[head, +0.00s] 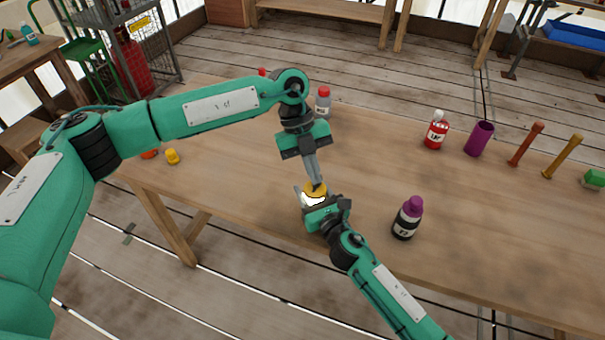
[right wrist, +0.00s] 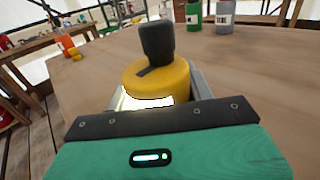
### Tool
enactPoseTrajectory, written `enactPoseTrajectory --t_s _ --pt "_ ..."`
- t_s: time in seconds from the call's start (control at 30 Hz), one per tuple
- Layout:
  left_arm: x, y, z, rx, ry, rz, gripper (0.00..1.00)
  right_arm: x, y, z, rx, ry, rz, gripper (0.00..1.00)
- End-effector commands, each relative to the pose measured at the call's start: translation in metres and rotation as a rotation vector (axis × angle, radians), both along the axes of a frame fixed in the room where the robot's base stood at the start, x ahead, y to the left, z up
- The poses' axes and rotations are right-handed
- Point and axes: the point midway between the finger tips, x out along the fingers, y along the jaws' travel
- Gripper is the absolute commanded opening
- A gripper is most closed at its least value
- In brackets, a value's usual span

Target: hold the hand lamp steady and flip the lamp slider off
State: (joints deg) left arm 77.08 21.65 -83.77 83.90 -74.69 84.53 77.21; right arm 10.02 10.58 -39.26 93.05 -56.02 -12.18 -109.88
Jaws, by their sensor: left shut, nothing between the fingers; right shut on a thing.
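The hand lamp (right wrist: 158,84) has a round yellow top and a bright white glowing part below it. In the head view the lamp (head: 315,189) sits between my right gripper's fingers. My right gripper (head: 313,197) is shut on it. In the right wrist view a dark upright knob, apparently the lamp slider (right wrist: 157,42), stands at a dark slot on the yellow top. My left gripper (head: 316,180) is shut, fingers pointing down. It overlaps the lamp top in the head view; I cannot tell whether it touches. The left gripper does not show in the right wrist view.
The wooden table (head: 270,200) is mostly clear around the lamp. A dark bottle with a purple cap (head: 407,218) stands to the right. A red bottle (head: 436,130), a purple cup (head: 480,138) and a grey red-capped bottle (head: 323,102) stand farther back. A yellow object (head: 172,156) is at left.

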Motion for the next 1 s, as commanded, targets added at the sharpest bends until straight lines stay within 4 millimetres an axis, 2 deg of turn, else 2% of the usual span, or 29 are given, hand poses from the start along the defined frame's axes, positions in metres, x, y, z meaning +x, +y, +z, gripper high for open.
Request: enactPoseTrajectory --t_s 0.2,0.37,0.67,0.8,1.0 --pt "-0.016 0.008 -0.016 -0.103 0.381 0.383 0.0 0.0 0.0 0.0 0.0 0.0 0.0 0.26" --pt "-0.016 0.017 -0.02 -0.146 0.68 0.667 0.0 0.0 0.0 0.0 0.0 0.0 0.0 0.26" --pt "0.012 0.052 -0.03 -0.172 1.293 1.187 0.0 0.0 0.0 0.0 0.0 0.0 0.0 0.26" --pt "0.033 0.08 -0.041 -0.166 1.597 1.408 0.0 0.0 0.0 0.0 0.0 0.0 0.0 0.26" --pt "0.058 0.12 -0.061 -0.148 1.964 1.635 0.0 0.0 0.0 0.0 0.0 0.0 0.0 0.26"
